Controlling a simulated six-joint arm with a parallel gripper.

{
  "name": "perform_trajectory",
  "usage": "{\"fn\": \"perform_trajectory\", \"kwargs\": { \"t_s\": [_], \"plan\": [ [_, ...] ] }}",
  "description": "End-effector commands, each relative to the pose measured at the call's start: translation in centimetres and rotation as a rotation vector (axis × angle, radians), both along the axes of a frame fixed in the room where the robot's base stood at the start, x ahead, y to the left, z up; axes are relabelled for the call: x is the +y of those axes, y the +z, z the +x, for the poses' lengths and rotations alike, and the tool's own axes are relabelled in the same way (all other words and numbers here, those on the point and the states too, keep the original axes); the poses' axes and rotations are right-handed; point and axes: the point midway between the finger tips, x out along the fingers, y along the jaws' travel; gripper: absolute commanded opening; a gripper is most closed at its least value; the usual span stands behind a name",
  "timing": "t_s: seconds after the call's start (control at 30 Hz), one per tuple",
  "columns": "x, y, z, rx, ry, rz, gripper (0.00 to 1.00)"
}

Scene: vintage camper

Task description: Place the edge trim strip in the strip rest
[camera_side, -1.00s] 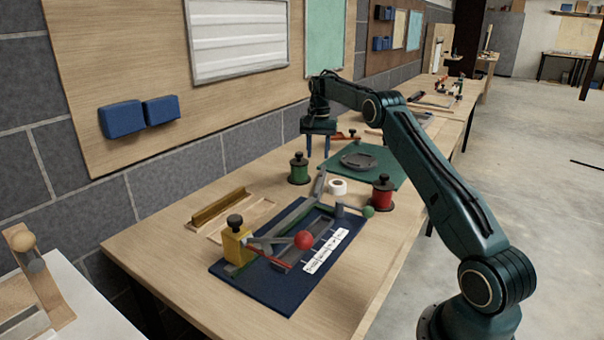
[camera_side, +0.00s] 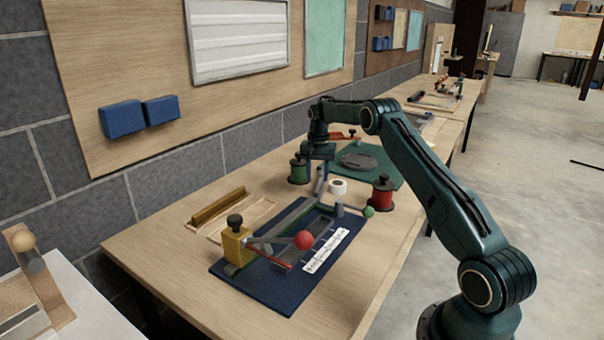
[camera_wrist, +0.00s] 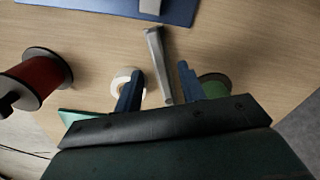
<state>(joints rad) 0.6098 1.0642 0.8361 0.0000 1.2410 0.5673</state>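A slim grey strip (camera_wrist: 158,62), which looks like the edge trim strip, lies past the end of the blue fixture board. In the side view it (camera_side: 322,186) runs back from the board under my gripper (camera_side: 320,168). In the wrist view my gripper (camera_wrist: 160,68) is open, one finger on each side of the strip, with gaps showing on both sides. Its height above the strip is unclear. A light wooden tray with a brass-coloured bar (camera_side: 218,206), perhaps the strip rest, lies left of the board. No other strip shows in it.
A green spool (camera_side: 299,170), white tape roll (camera_side: 338,187) and red spool (camera_side: 382,194) stand close around my gripper.

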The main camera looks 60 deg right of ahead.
Motion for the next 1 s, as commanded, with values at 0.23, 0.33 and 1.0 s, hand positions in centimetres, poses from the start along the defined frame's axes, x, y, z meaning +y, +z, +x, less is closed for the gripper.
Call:
{"fn": "perform_trajectory", "kwargs": {
  "t_s": [0.23, 0.33, 1.0],
  "plan": [
    [-0.2, -2.4, -0.1, 0.002, 0.000, 0.001, 0.40],
    [-0.2, -3.6, -0.1, 0.003, 0.000, 0.001, 0.40],
    [-0.2, -5.0, -0.1, 0.001, 0.000, 0.000, 0.40]
  ]
}}
